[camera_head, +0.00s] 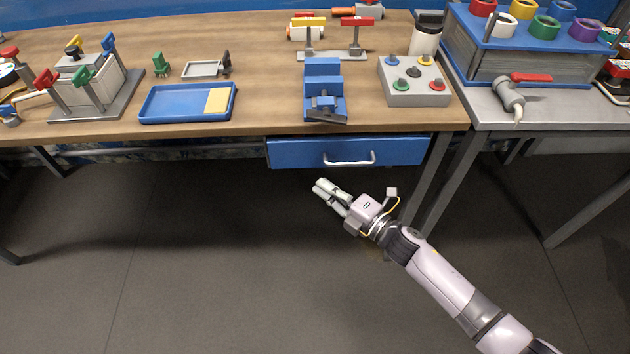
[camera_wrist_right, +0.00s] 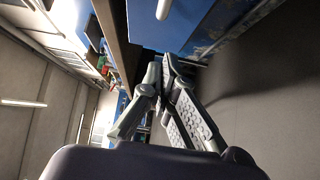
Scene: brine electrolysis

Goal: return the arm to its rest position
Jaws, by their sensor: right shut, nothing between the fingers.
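My right arm comes in from the lower right in the head view. Its gripper (camera_head: 322,188) is shut and empty, in the air in front of the bench and below the blue drawer. In the right wrist view the fingertips of the right gripper (camera_wrist_right: 162,66) meet with nothing between them. The blue drawer (camera_head: 300,153) with its pale handle (camera_head: 349,158) looks closed under the bench. The drawer handle (camera_wrist_right: 163,9) also shows at the top of the right wrist view. My left gripper is in neither view.
The wooden bench (camera_head: 255,122) carries a blue tray (camera_head: 160,103), a blue vise (camera_head: 323,85), a grey button box (camera_head: 415,85) and a device with coloured levers (camera_head: 90,80). A grey table (camera_head: 485,110) stands at right. The floor in front is clear.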

